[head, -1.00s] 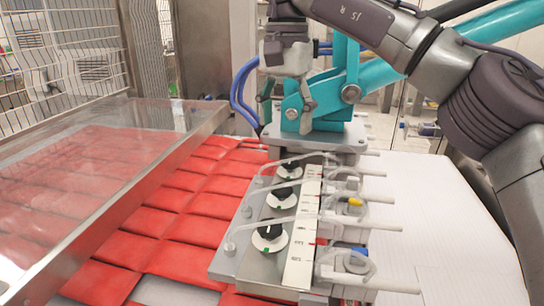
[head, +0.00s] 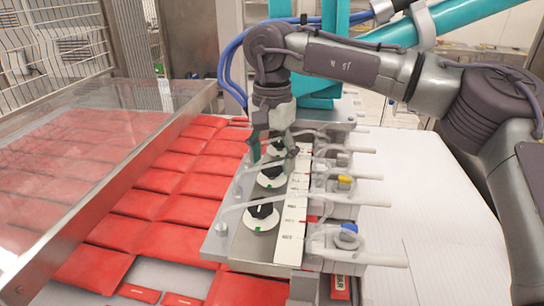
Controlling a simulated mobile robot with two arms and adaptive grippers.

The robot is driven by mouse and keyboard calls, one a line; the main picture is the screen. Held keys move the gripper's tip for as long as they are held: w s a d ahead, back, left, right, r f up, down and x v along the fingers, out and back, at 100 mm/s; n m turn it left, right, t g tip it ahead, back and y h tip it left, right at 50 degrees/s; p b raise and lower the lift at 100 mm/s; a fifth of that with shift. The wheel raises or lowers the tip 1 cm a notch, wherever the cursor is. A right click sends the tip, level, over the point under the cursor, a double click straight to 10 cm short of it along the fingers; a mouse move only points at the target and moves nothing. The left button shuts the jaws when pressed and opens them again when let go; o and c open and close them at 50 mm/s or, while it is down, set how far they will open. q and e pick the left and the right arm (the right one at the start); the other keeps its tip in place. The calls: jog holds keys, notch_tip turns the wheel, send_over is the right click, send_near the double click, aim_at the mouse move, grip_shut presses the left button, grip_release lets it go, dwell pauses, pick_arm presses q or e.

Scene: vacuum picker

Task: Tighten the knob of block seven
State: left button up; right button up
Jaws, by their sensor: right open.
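A metal plate (head: 226,241) carries a row of round white dials with black knobs. The nearest knob (head: 262,211), a middle knob (head: 271,174) and a farther one, partly hidden, show on it. A white label strip (head: 292,228) runs along their right side; its print is too small to read, so I cannot tell which block is seven. My right gripper (head: 272,158) is open and points down over the row. Its fingers stand apart to the left and right around the farther knobs; contact cannot be told. My left gripper is not in view.
Clear tubes and pale fittings (head: 345,212) line the plate's right side, one with a blue cap, one yellow. Red packs (head: 155,205) lie to the left, partly under a clear framed guard (head: 100,160). A teal machine arm (head: 440,25) stands behind. White boxes (head: 440,220) lie right.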

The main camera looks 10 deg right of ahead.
jog(key=shift+w+f, duration=0.1)
jog(key=shift+f, duration=0.25)
jog(key=c, duration=1.1)
jog(key=shift+c, duration=0.2)
